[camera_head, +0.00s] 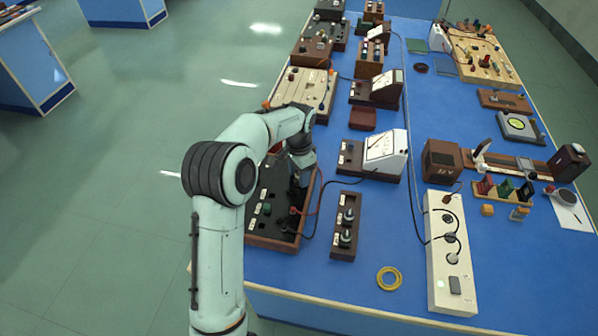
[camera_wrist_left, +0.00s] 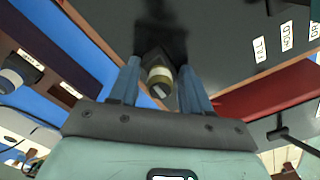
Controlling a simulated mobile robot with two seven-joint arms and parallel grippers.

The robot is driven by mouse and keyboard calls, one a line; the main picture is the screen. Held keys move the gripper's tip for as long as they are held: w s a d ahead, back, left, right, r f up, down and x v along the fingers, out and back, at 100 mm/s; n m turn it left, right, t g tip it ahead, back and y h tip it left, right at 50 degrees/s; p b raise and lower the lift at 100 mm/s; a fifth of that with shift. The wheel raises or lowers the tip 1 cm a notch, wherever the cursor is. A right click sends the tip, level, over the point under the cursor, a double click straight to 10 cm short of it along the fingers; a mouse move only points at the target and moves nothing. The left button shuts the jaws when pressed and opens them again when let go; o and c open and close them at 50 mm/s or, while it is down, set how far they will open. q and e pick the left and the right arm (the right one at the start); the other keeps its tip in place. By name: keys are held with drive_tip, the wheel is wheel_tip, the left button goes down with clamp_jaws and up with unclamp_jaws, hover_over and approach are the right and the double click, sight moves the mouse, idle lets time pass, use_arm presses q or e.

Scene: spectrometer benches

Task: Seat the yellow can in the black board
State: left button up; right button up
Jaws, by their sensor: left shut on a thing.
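The black board (camera_head: 280,229) lies in a brown wooden frame at the bench's left edge, with small white labels and a few fittings on it. My left arm reaches over it, and my left gripper (camera_head: 299,182) is low over its right part. In the left wrist view, the gripper (camera_wrist_left: 160,92) is shut on a small cylinder with a yellowish band, the yellow can (camera_wrist_left: 159,76). The dark board (camera_wrist_left: 225,30) shows beyond it, with a shadow by the can. I cannot tell whether the can touches the board. My right gripper is not in view.
A dark block with two knobs (camera_head: 345,246) stands right of the board. A white meter (camera_head: 386,152) is behind it. A yellow ring (camera_head: 389,278) and a white power strip (camera_head: 447,275) are at the front right. Red and black leads run beside the board.

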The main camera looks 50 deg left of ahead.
use_arm(q)
drive_tip(key=o, duration=1.1)
wheel_tip(320, 180, up, 13)
drive_tip(key=shift+r+p, duration=0.2)
drive_tip(key=shift+p, duration=0.8)
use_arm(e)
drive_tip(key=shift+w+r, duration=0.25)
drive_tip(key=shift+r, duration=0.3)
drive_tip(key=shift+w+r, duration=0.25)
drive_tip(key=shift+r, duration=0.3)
